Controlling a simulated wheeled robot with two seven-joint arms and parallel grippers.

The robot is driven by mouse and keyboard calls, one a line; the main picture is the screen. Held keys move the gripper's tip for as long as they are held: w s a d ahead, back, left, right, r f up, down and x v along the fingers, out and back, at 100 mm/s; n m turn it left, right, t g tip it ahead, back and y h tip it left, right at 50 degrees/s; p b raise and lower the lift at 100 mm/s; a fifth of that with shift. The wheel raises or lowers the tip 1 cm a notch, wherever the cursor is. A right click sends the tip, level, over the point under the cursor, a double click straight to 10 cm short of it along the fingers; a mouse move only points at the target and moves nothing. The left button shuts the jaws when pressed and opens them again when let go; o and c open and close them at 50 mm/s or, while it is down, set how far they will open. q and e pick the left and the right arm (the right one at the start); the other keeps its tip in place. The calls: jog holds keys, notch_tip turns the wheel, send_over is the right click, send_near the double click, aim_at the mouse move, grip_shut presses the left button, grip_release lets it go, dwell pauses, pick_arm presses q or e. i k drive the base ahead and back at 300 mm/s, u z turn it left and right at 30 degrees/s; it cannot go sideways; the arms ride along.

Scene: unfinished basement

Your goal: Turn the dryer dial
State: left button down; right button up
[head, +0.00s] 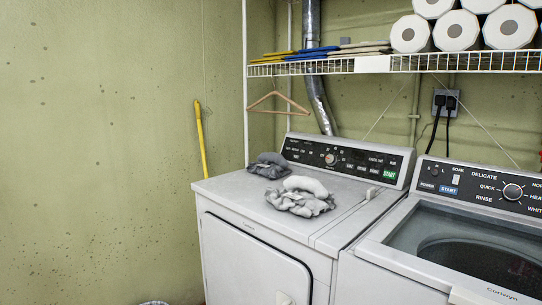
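The white dryer (255,215) stands in the middle of the head view, its front door closed. Its black control panel (345,160) runs along the back of the top. The dryer dial (330,158) is a small round knob left of the panel's middle, with a green START label at the panel's right end. Neither of my grippers shows in the view, so nothing touches the dial.
Grey and white cloths (300,200) lie on the dryer top in front of the panel. A washer (450,245) stands close on the right. A wire shelf (400,63) with paper rolls (456,31) hangs above, and a hanger (279,103) hangs from it.

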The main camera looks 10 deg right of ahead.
aim_at(331, 160)
jog(key=u, duration=0.55)
jog(key=i, duration=0.8)
jog(key=u, duration=0.15)
